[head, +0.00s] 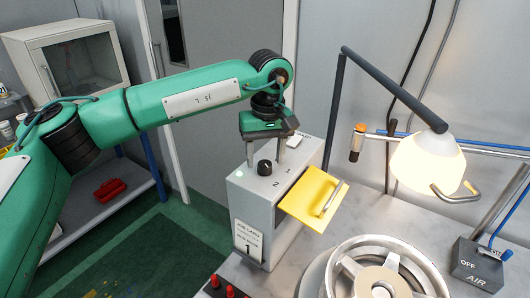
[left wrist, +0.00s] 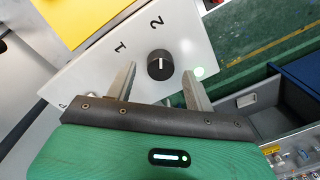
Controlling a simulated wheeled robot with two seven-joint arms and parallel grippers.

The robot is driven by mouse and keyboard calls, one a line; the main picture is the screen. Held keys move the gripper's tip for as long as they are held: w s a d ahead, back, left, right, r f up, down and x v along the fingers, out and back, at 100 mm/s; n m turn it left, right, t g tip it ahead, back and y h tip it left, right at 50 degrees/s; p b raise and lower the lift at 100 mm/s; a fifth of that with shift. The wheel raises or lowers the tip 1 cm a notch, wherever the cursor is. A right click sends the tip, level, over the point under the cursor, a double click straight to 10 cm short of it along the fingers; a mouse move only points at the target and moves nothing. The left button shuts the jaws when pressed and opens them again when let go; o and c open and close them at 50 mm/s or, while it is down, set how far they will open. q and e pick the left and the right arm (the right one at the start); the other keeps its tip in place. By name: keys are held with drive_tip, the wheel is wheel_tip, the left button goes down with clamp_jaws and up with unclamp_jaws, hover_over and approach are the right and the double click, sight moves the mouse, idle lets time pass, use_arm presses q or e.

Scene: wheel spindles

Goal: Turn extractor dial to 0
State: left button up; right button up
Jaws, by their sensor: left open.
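The extractor dial (head: 264,167) is a round black knob on top of a grey box (head: 249,203). In the left wrist view the dial (left wrist: 160,66) has a short white line that runs toward the printed 2 (left wrist: 156,22). A printed 1 (left wrist: 121,47) is beside it; I cannot make out a 0 clearly. My left gripper (head: 266,160) points down over the box top, open and empty. In the left wrist view its fingertips (left wrist: 159,70) stand either side of the dial, with gaps. My right gripper is out of view.
A green light (head: 226,172) glows near the dial. A yellow flap (head: 312,197) with a handle sticks out of the box's side. A lit lamp (head: 427,165), a wheel (head: 380,270) and an AIR switch box (head: 478,263) stand to the right.

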use_arm(q)
drive_tip(key=shift+f, duration=0.5)
drive_tip(key=c, duration=1)
drive_tip(key=shift+o, duration=0.2)
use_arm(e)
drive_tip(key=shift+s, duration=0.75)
use_arm(q)
drive_tip(key=shift+f, duration=0.1)
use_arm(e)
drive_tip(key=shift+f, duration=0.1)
